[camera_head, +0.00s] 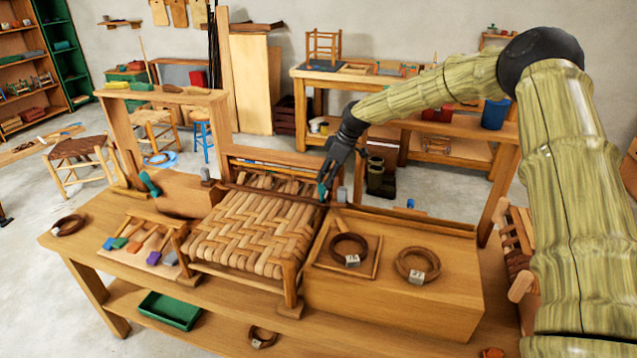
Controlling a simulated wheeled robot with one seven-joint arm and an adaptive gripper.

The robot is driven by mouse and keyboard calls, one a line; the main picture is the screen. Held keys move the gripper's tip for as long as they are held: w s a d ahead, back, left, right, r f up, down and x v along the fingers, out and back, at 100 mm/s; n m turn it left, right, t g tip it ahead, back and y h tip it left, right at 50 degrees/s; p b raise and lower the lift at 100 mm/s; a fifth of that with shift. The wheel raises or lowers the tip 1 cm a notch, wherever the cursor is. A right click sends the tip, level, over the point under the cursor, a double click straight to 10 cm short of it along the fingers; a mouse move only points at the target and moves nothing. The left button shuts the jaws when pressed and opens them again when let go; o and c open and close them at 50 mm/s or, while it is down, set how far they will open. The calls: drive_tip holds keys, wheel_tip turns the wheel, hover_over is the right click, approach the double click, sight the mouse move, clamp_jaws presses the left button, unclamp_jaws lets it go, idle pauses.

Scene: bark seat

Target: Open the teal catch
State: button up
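A small teal piece (321,191), which looks like the teal catch, is at the back right corner of the woven bark seat (255,230). My gripper (328,178) reaches down to it from the upper right, its dark fingertips at or very close to the teal piece. The fingers partly cover it, and I cannot tell whether they touch it or are closed on it. A second, larger teal part (149,183) stands at the left, by the wooden upright. I cannot tell whether either teal part is open or shut.
A grey block (342,195) stands just right of my fingertips. Tagged bark coils, one of them here (417,265), lie on the box top at right. Colored-tipped tools lie in a rack (140,240) at left. A wooden frame (165,97) rises behind the bench. A green tray (170,310) is below.

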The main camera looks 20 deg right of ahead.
sight(322, 184)
drive_tip(key=shift+p+x, duration=0.55)
drive_tip(key=shift+x, duration=1.7)
